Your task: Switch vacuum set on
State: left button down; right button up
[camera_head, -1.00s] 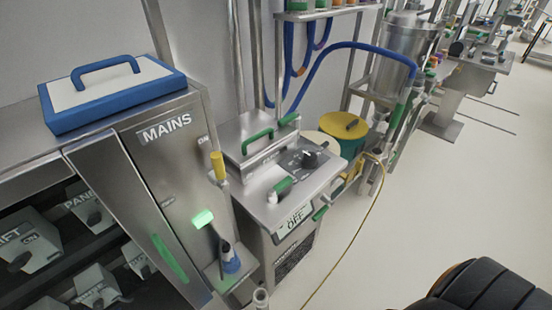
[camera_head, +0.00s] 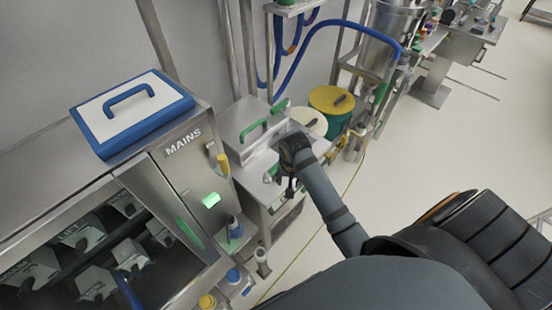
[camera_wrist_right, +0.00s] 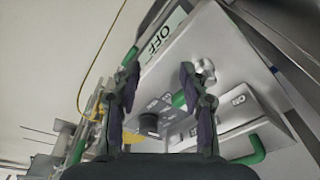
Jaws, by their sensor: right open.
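The vacuum set (camera_head: 240,125) is a steel cabinet with a green-handled lid, left of centre in the head view. In the right wrist view its top panel (camera_wrist_right: 210,35) fills the right side. A display there reads OFF (camera_wrist_right: 160,38). A green lever (camera_wrist_right: 180,98) shows beside my right finger, and a black knob (camera_wrist_right: 148,122) lies beyond the fingers. My right gripper (camera_wrist_right: 158,78) is open and empty above the panel; whether it touches is unclear. In the head view the right gripper (camera_head: 288,180) covers much of the panel. My left gripper is not in view.
The MAINS cabinet (camera_head: 180,160) stands left of the vacuum set, with a blue-edged lidded case (camera_head: 130,112) on top. A yellow-lidded green drum (camera_head: 332,100) stands behind. A yellow hose (camera_head: 318,230) runs along the floor.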

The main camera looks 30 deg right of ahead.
aim_at(276, 166)
jog(key=w+r+m+g, duration=0.2)
jog(key=w+r+m, duration=0.45)
jog(key=w, duration=0.45)
jog(key=shift+m+y, duration=0.35)
jog(key=shift+y, duration=0.05)
jog(key=f, duration=0.3)
jog(key=f+p, duration=0.1)
jog(key=f, duration=0.7)
jog(key=shift+s+d+p, duration=0.15)
jog(key=shift+d+p, duration=0.25)
jog(key=shift+c, duration=0.3)
grip_shut()
